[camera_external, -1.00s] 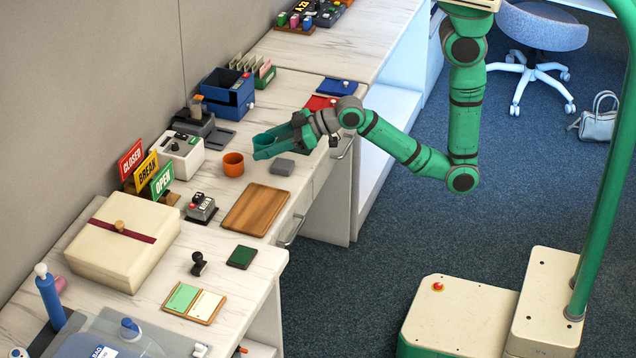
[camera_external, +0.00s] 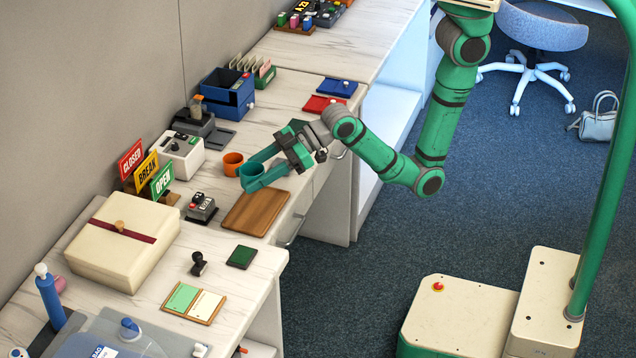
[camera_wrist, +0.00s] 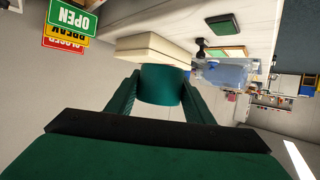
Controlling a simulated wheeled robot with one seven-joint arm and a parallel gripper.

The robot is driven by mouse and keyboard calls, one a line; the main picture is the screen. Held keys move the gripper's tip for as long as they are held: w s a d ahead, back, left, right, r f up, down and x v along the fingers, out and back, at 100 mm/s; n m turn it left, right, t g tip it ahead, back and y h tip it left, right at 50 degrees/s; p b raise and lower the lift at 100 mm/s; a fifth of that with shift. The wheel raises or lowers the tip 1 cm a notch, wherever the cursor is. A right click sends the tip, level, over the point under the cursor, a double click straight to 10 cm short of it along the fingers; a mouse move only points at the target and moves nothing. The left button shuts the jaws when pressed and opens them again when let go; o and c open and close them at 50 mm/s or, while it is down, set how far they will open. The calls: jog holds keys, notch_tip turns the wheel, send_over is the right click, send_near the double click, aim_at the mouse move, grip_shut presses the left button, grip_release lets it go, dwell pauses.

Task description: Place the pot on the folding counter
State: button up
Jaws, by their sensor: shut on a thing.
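A teal pot (camera_external: 252,180) is held between the fingers of my gripper (camera_external: 256,172), over the pale counter (camera_external: 222,190) and behind the brown wooden board (camera_external: 255,211). In the wrist view the teal pot (camera_wrist: 161,84) sits between both fingers. Whether its base touches the countertop is unclear. An orange pot (camera_external: 232,162) stands upright on the counter just left of my gripper. I cannot tell which part of the counter folds.
A red-button box (camera_external: 201,207), a white machine (camera_external: 178,155) and a cream box (camera_external: 122,240) stand to the left. OPEN, BREAK and CLOSED signs (camera_external: 162,180) stand by the wall. A green pad (camera_external: 243,256) lies nearer the front.

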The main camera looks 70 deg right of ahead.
jog(key=s+a+r, duration=0.1)
jog(key=s+a, duration=0.1)
jog(key=a, duration=0.1)
send_over(206, 246)
jog(key=shift+n+y, duration=0.3)
jog(key=f, duration=0.8)
jog(key=shift+s+d+f, duration=0.25)
jog(key=shift+s+d, duration=0.05)
jog(key=shift+d, duration=0.05)
jog(key=shift+w+a+f, duration=0.35)
jog(key=shift+f, duration=1.7)
jog(key=shift+f, duration=0.15)
jog(key=o, duration=1)
jog(key=shift+o, duration=0.2)
